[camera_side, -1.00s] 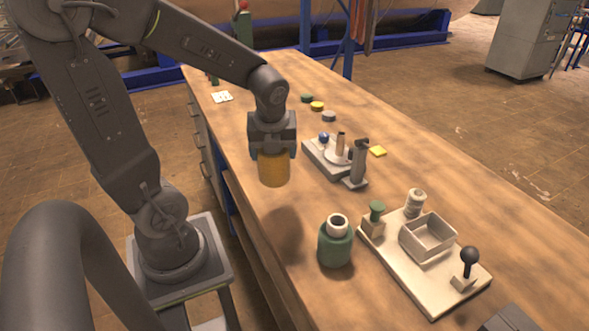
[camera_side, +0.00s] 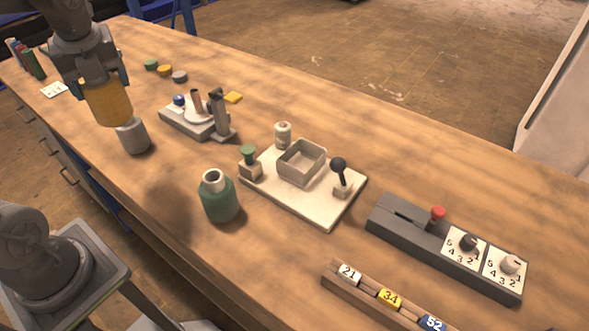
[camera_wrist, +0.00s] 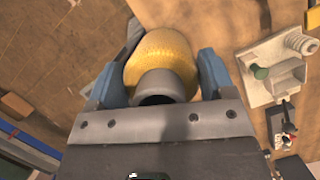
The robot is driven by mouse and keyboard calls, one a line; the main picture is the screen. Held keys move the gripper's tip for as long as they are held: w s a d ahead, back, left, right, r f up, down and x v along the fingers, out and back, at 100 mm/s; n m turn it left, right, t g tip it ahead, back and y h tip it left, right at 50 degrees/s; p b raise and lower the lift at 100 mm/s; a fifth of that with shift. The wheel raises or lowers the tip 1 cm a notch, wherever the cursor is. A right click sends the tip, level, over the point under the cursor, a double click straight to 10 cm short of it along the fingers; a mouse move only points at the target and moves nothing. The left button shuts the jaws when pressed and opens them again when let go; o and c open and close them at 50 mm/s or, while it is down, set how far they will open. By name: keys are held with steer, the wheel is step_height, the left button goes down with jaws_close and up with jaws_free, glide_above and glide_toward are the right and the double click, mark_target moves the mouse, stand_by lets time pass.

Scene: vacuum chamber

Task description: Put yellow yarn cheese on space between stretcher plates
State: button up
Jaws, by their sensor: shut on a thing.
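The yellow yarn cheese (camera_side: 108,103) is a yellow-orange cylinder. My gripper (camera_side: 97,80) is shut on its upper part and holds it above the table. In the wrist view the yarn cheese (camera_wrist: 162,57) sits between the two blue-grey fingers, with a grey tube end at its near side. A grey cylindrical thing (camera_side: 134,137) shows just below and right of it; I cannot tell whether they touch. I cannot tell for sure which parts are the stretcher plates.
A green bottle (camera_side: 219,200), a white board (camera_side: 318,212) with an open box, a dark switch panel (camera_side: 400,236) and a numbered rack (camera_side: 365,300) stand nearer. Small discs (camera_side: 165,71) lie behind.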

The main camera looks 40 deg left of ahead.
steer(key=w+d, duration=1.7)
steer(key=w, duration=0.4)
steer(key=shift+w+d+f, duration=0.4)
steer(key=shift+d+f, duration=1.5)
steer(key=shift+f, duration=0.85)
steer(key=shift+w+d+f, duration=0.45)
steer(key=shift+d+f, duration=1.4)
steer(key=shift+f, duration=0.9)
steer(key=shift+w+d+f, duration=0.4)
steer(key=shift+d+f, duration=1.5)
steer(key=shift+f, duration=0.85)
steer(key=shift+f, duration=0.1)
steer(key=shift+f, duration=0.1)
steer(key=o, duration=1)
steer(key=shift+c, duration=0.2)
